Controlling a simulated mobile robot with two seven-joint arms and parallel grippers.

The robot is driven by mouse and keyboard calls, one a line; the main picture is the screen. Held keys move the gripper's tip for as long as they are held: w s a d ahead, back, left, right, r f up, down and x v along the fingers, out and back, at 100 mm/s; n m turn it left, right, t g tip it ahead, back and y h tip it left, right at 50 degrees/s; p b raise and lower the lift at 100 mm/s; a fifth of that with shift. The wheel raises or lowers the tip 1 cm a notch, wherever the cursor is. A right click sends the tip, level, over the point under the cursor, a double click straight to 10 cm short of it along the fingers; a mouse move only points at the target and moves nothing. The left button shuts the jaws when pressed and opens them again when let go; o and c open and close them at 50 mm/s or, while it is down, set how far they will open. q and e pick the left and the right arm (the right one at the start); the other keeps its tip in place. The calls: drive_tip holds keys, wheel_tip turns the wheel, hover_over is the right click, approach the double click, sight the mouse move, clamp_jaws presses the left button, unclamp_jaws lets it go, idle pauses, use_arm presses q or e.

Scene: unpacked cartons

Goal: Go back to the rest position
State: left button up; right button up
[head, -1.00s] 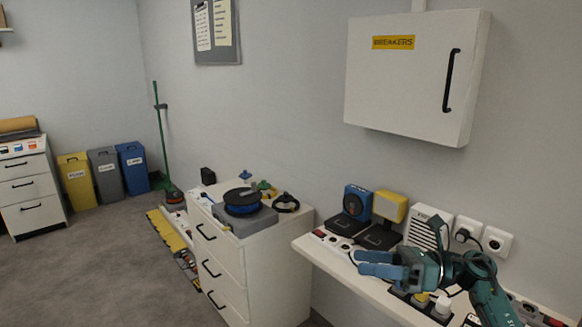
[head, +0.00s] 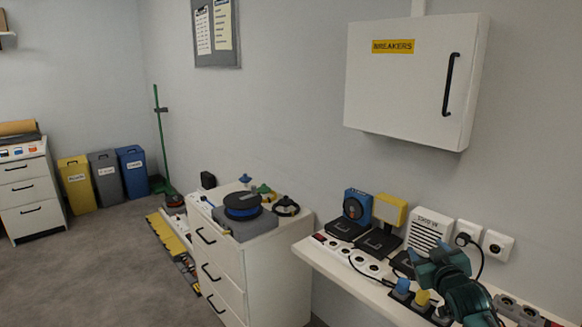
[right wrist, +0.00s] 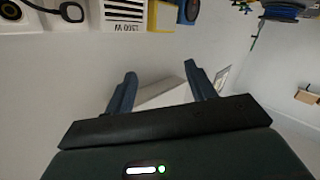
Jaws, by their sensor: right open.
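My right gripper (head: 438,260) is at the lower right of the head view, above the right part of the white shelf (head: 345,274). In the right wrist view, its two blue fingers (right wrist: 160,88) stand wide apart with nothing between them. The breaker box and wall lie beyond. The right arm hides part of the shelf behind it. My left gripper is not in view.
A blue plug (head: 402,287) and a yellow plug (head: 422,298) stand beside the arm. A heater-like white unit (head: 428,232) and wall sockets (head: 496,245) are behind. The closed breaker box (head: 410,85) hangs above. A drawer cabinet (head: 270,268) stands left; floor is clear farther left.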

drive_tip(key=s+a+f+g+y, duration=0.2)
drive_tip(key=s+a+f, duration=0.5)
drive_tip(key=s+f, duration=0.3)
drive_tip(key=s+a+f+g+y, duration=0.1)
drive_tip(key=s+a+f, duration=0.2)
drive_tip(key=s, duration=0.6)
drive_tip(key=s+a+f+g, duration=0.1)
drive_tip(key=s+a+f, duration=0.3)
drive_tip(key=s, duration=0.5)
drive_tip(key=s+a+f+g+y, duration=0.1)
drive_tip(key=s+a+f, duration=0.3)
drive_tip(key=s, duration=0.5)
drive_tip(key=shift+a+g+y, duration=0.3)
drive_tip(key=shift+g, duration=0.1)
